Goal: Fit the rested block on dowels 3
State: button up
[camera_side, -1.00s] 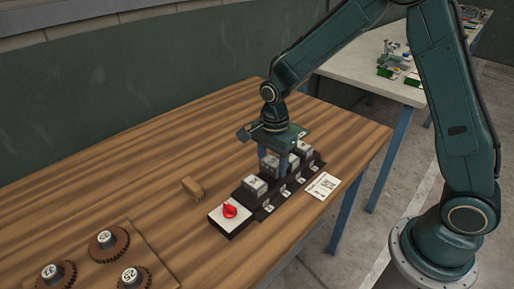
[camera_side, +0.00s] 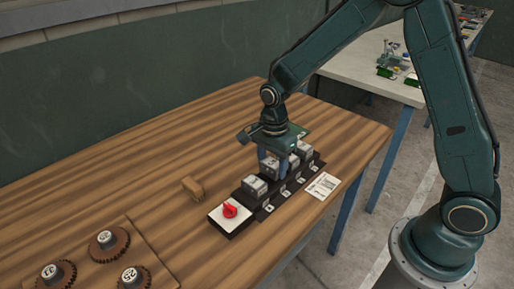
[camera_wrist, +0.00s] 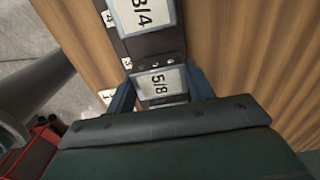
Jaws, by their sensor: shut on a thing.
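A long dark rack (camera_side: 268,208) with small white number tags stands on the wooden table, carrying a row of grey, pale-labelled blocks. My gripper (camera_side: 276,168) points down over the middle of the row. In the wrist view its two blue fingers (camera_wrist: 161,92) are shut on the sides of a block labelled 5/8 (camera_wrist: 160,83). Small round studs (camera_wrist: 155,63) show on the rack just beyond this block. A block labelled 3/4 (camera_wrist: 145,14) sits further along. The held block's underside is hidden, so I cannot tell whether it is seated.
A block (camera_side: 254,187) stands close on the near-left side of my gripper. A white box with a red knob (camera_side: 230,211) ends the rack. A printed card (camera_side: 322,186), a small wooden piece (camera_side: 193,189) and a board with gears (camera_side: 107,243) lie around. The table's back left is clear.

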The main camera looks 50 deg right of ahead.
jog(key=shift+f, duration=0.9)
jog(key=o, duration=1.1)
jog(key=shift+o, duration=0.2)
jog(key=shift+r, duration=0.1)
notch_tip(320, 180, up, 14)
dwell(0.3)
